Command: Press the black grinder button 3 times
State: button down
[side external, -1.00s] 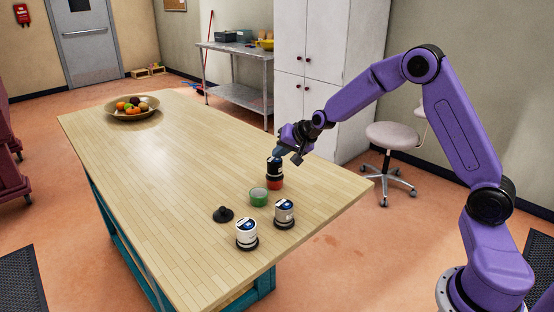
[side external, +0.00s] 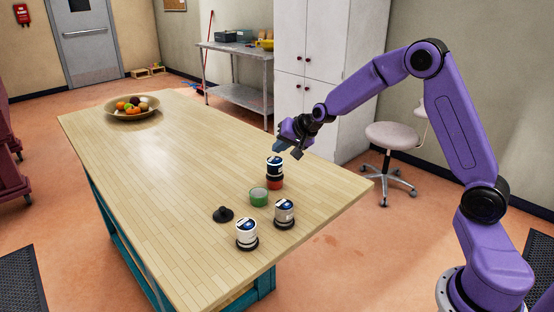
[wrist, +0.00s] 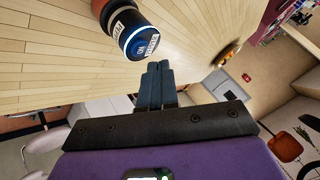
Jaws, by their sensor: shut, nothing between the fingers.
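The black grinder (side external: 275,168) stands upright on the table, with a red lower part and a blue-and-white labelled top. In the wrist view, the black grinder (wrist: 118,25) lies at the upper left, its round blue button top with a white label facing the camera. My gripper (side external: 278,150) is shut and empty, just above the black grinder, with a small gap between fingertips and top. In the wrist view, my gripper (wrist: 158,66) shows its fingers together, beside the button and not touching it in the picture.
A white grinder (side external: 246,236) and a grey grinder (side external: 284,215) stand nearer the table's front corner. A green container (side external: 259,198) and a black cone-shaped piece (side external: 223,214) are close by. A fruit bowl (side external: 132,108) sits at the far end. The middle of the wooden table (side external: 170,160) is clear.

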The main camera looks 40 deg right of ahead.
aim_at(280, 160)
jog(key=shift+r, duration=2.95)
jog(key=shift+f, duration=3)
jog(key=shift+f, duration=0.1)
dwell(0.7)
jog(key=shift+f, duration=0.35)
jog(key=shift+f, duration=0.35)
dwell(0.6)
